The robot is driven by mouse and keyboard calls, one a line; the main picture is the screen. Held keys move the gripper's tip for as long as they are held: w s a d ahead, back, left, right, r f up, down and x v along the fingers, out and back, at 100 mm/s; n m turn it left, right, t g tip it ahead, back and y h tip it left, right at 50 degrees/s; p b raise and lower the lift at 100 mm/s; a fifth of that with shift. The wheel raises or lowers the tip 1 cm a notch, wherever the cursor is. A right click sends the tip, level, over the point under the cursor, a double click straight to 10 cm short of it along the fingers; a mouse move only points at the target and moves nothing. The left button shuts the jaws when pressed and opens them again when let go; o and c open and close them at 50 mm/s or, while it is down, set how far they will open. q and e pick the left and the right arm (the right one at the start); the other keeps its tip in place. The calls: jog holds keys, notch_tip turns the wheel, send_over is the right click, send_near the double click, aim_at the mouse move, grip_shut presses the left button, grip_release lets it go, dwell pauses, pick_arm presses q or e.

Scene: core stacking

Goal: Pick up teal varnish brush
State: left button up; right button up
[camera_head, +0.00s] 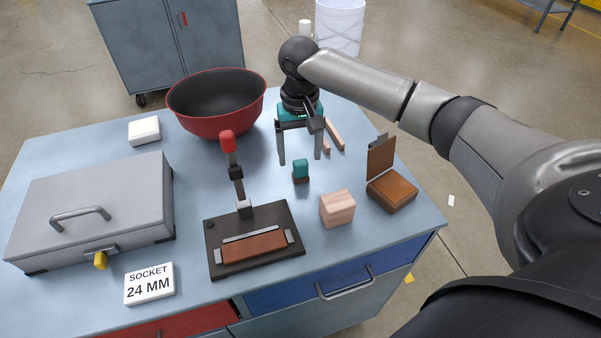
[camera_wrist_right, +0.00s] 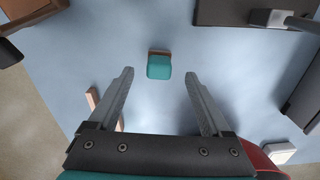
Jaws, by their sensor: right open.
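The teal varnish brush (camera_head: 300,169) is a small teal block with a dark lower part. It stands on the blue-grey tabletop near the middle. In the right wrist view the brush (camera_wrist_right: 159,68) shows from above, centred ahead between the two fingertips, with a brown strip along its far edge. My right gripper (camera_head: 300,158) is open and empty, pointing down just behind the brush in the head view. In the wrist view the right gripper (camera_wrist_right: 159,74) has its fingers spread wide, apart from the brush. My left gripper is not in view.
A wooden block (camera_head: 338,208) and a brown open box (camera_head: 391,190) stand right of the brush. A black clamp-like press (camera_head: 216,268) stands front left. A red bowl (camera_head: 190,119) is behind left, a grey case (camera_head: 60,194) farther left. Thin wooden strips (camera_head: 335,134) lie behind the gripper.

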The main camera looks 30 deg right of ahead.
aim_at(301, 162)
notch_tip(301, 162, down, 6)
jog(key=shift+d+r+b, duration=0.1)
jog(key=shift+r+b, duration=0.15)
jog(key=shift+b, duration=0.45)
grip_shut()
